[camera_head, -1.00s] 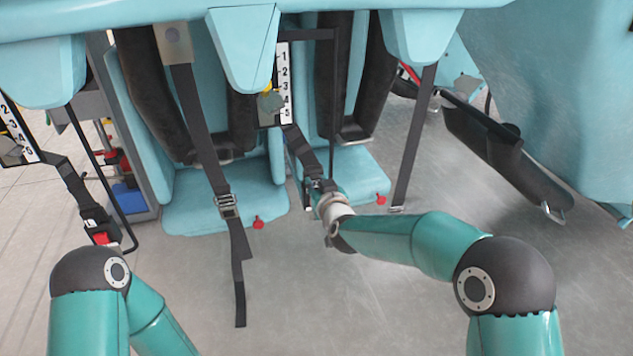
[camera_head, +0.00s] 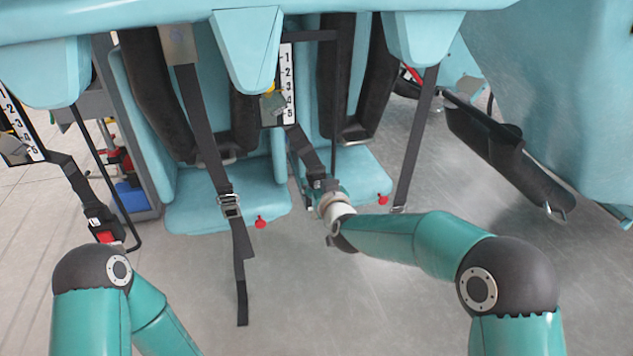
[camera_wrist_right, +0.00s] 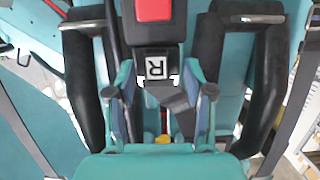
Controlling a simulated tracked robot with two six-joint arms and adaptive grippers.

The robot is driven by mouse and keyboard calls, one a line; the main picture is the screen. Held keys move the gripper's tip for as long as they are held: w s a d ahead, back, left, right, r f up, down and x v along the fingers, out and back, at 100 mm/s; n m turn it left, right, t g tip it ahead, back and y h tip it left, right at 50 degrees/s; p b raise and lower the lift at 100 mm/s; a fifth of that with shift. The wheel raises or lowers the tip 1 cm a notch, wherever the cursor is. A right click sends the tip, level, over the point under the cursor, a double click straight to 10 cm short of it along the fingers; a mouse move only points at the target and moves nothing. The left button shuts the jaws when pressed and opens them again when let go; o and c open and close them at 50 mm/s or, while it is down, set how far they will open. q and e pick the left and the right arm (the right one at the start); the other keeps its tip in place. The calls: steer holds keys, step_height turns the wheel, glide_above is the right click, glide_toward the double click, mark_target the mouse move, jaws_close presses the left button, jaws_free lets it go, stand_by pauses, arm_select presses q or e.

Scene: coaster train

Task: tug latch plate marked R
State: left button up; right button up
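The latch plate marked R (camera_wrist_right: 157,68) shows in the right wrist view, its letter rotated. It sits directly against a black buckle (camera_wrist_right: 157,38) with a red button (camera_wrist_right: 154,10); how deep its tongue sits is not clear. Grey webbing (camera_wrist_right: 180,108) runs from the plate down between my fingers. My right gripper (camera_wrist_right: 160,84) is open, with one finger on each side of the plate and a gap visible beside it. In the head view my right gripper (camera_head: 322,192) is small and partly hidden at the strap (camera_head: 303,148). My left gripper is out of view.
Teal seats (camera_head: 225,205) with black padded restraints (camera_head: 347,75) stand around the gripper. A strap with a metal adjuster (camera_head: 229,206) hangs to its left. Another buckle with a red button (camera_head: 106,236) hangs at far left. The grey floor (camera_head: 300,310) in front is clear.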

steer(key=shift+s+d, duration=0.1)
steer(key=shift+s, duration=0.05)
steer(key=v, duration=1.1)
steer(key=d+f+m+g+h, duration=0.1)
steer(key=d+f+g+h, duration=0.1)
steer(key=d+f, duration=0.7)
steer(key=s+d+f+m+g, duration=0.15)
steer(key=s+f, duration=0.25)
steer(key=f, duration=0.5)
steer(key=s+d+f+g, duration=0.3)
steer(key=s+f, duration=0.2)
steer(key=f, duration=0.3)
steer(key=s+a+f+m+g+y, duration=0.1)
steer(key=s+f+g, duration=0.35)
steer(key=s, duration=0.65)
steer(key=s+a+f+m+g, duration=0.1)
steer(key=s+f+m+g, duration=0.15)
steer(key=s+f, duration=0.65)
step_height(320, 180, up, 34)
steer(key=s+p, duration=0.2)
steer(key=p, duration=2.8)
steer(key=shift+s+p, duration=0.25)
steer(key=shift+p, duration=0.05)
steer(key=shift+d, duration=0.1)
